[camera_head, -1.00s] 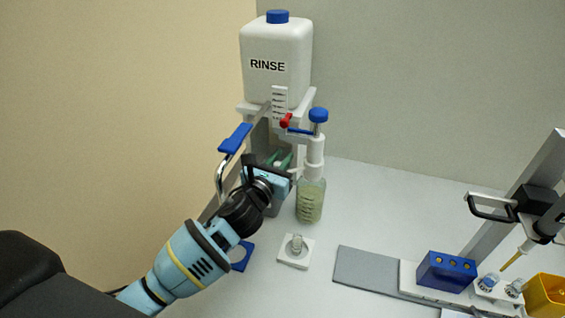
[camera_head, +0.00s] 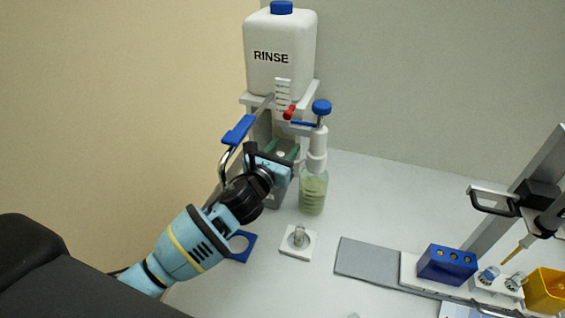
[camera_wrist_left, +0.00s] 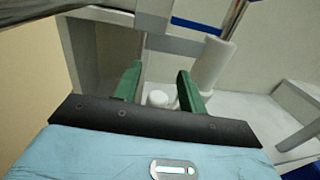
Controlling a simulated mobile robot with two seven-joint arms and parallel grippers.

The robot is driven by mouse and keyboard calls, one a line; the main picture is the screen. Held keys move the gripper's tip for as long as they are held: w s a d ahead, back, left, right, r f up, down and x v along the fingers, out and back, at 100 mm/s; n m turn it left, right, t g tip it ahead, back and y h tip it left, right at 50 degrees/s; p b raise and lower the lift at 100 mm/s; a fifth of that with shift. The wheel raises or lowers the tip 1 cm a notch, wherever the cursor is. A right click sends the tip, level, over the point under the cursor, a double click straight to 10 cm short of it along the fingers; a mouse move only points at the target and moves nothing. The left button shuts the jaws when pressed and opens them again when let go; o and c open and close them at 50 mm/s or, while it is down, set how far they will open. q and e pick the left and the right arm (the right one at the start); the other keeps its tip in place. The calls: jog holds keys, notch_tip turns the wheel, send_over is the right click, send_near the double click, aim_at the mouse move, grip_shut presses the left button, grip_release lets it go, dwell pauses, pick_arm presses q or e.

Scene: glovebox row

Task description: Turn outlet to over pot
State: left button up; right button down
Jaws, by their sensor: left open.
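My left gripper (camera_head: 285,150) is open in front of the rinse stand, with its green fingers apart. In the left wrist view its fingers (camera_wrist_left: 157,85) stand on either side of a small white rounded thing (camera_wrist_left: 158,98), apart from it. A curved steel pipe (camera_head: 224,163) with a blue lever (camera_head: 238,130) stands left of the gripper. I cannot tell which is the outlet. A small clear vessel (camera_head: 299,234), possibly the pot, stands on a white square base. My right gripper is not in view.
The white RINSE tank (camera_head: 280,55) sits on the stand above my gripper. A blue square holder (camera_head: 242,246) lies beside my left arm. A grey mat (camera_head: 368,258), a blue block (camera_head: 446,265) and a yellow bin (camera_head: 545,291) are at the right.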

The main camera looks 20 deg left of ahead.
pick_arm(q)
jog(key=s+d+r, duration=0.2)
jog(key=s, duration=0.5)
jog(key=s+d+r+p, duration=0.1)
jog(key=s+d+r, duration=0.1)
jog(key=s, duration=0.6)
jog(key=shift+d+r, duration=0.25)
jog(key=shift+d, duration=0.3)
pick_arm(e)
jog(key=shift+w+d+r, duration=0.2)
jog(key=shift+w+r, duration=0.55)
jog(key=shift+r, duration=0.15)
pick_arm(q)
jog(key=shift+s, duration=0.1)
